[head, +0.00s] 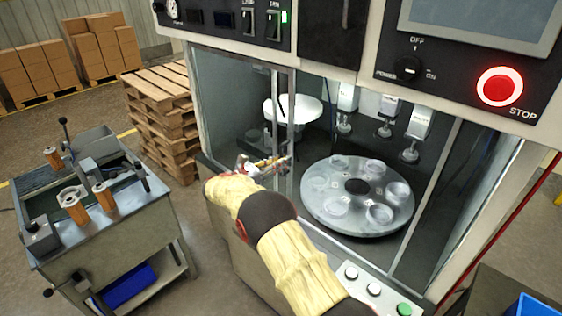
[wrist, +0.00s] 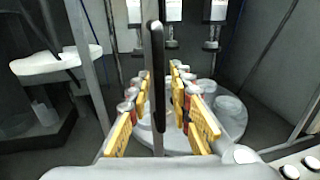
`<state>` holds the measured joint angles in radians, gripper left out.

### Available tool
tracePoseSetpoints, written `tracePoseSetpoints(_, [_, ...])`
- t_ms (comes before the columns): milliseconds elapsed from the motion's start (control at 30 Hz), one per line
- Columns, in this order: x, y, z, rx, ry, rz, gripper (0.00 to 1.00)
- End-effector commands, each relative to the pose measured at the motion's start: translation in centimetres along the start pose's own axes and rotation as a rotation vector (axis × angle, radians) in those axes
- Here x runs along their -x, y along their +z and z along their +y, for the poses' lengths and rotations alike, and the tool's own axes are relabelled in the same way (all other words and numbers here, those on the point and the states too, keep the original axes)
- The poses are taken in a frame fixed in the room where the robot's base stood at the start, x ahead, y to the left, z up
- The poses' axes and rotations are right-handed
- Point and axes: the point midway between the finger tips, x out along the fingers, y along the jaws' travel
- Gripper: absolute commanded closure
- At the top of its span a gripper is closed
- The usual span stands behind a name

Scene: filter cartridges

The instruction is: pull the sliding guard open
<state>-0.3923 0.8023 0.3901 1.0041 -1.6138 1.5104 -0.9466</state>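The sliding guard is a clear panel in a thin metal frame (head: 291,105) on the front of the machine. Its dark upright handle (wrist: 157,75) stands in the middle of the wrist view, on a grey upright of the frame. My gripper (wrist: 161,85) is open, with its yellow fingers on either side of the handle. I see space between the handle and the right finger; whether the left finger touches it I cannot tell. In the head view my gripper (head: 273,165) is at the frame's uprights, and the handle is hard to make out there.
Inside the machine is a round turntable (head: 358,214) with several clear cups, under several nozzles (head: 410,152). A white dish (head: 293,108) stands at the inner left. A cart (head: 112,212) with orange cartridges and stacked pallets (head: 160,110) are to the left. A red stop button (head: 499,87) is upper right.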

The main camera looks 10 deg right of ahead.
Motion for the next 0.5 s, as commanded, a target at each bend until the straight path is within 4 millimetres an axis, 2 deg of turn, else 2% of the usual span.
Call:
tracePoseSetpoints(333, [0.1, 0.1, 0.0, -0.001, 0.000, -0.001, 0.74])
tracePoseSetpoints(500, [1.4, 0.1, 0.1, -0.001, 0.002, -0.001, 0.74])
